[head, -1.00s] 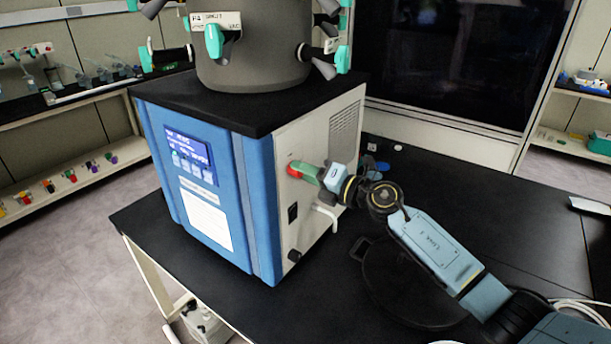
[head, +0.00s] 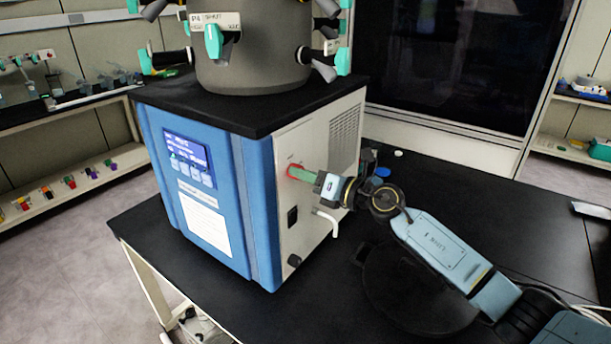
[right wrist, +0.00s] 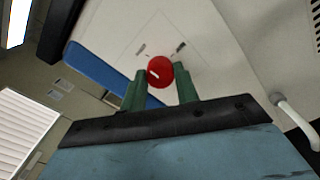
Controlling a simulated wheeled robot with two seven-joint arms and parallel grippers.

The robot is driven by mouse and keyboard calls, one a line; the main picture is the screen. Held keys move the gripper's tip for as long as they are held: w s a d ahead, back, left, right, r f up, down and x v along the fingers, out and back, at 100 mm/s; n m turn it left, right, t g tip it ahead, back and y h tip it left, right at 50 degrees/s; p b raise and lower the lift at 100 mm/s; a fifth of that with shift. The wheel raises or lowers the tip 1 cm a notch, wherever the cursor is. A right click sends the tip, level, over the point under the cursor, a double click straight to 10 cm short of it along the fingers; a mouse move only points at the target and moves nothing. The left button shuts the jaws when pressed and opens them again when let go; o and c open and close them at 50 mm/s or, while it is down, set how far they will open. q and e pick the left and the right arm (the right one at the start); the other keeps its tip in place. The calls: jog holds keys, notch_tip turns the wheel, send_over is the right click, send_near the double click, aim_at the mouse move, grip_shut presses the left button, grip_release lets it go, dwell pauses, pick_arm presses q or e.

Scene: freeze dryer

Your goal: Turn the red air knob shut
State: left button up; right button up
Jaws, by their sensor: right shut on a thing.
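The red air knob (head: 291,170) is on the white right side panel of the blue-fronted freeze dryer (head: 262,205). My right gripper (head: 298,172) is at that panel with its green fingers on the knob, partly hiding it. In the right wrist view the round red knob (right wrist: 160,71) sits between the two green fingertips of my right gripper (right wrist: 160,82). A small white mark shows on the knob's face, and short dark marks are on the panel at either side. My left gripper is in neither current view.
A grey drum with several teal-handled valves (head: 250,50) stands on the dryer's black top. The black table (head: 330,300) is mostly clear right of the dryer.

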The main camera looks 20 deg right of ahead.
jog(key=o, duration=1)
jog(key=shift+c, duration=0.2)
jog(key=b+v, duration=0.2)
jog(key=v, duration=1.1)
jog(key=shift+s+d, duration=0.15)
